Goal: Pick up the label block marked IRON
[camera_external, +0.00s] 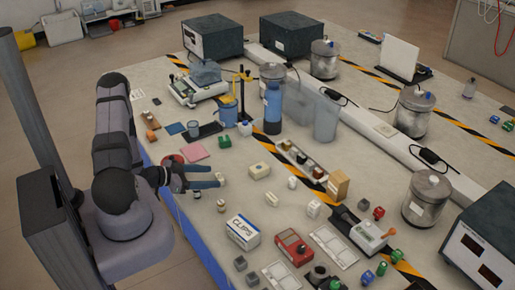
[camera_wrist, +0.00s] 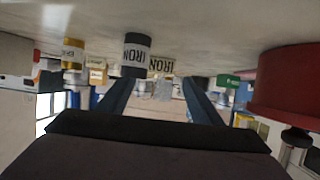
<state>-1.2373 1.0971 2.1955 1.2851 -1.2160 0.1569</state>
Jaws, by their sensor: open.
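In the wrist view, which is upside down, a cream block marked IRON (camera_wrist: 163,65) shows beyond my fingers, near the middle. A dark cylinder with a pale band also marked IRON (camera_wrist: 136,58) stands beside it on the left. My gripper (camera_external: 221,177) is low over the near left part of the table, its fingers apart and pointing right; they also show in the wrist view (camera_wrist: 155,85). Nothing shows held between them. In the external view a cream block with a dark mark (camera_external: 260,171) lies a short way ahead of the fingertips; its lettering is too small to read.
A pink pad (camera_external: 194,153) and a green block (camera_external: 225,141) lie on the far side of my gripper. A CLIPS box (camera_external: 243,231) and a red device (camera_external: 292,246) stand on the near side. Small pieces crowd the table ahead. A large red round object (camera_wrist: 285,80) fills the wrist view's right.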

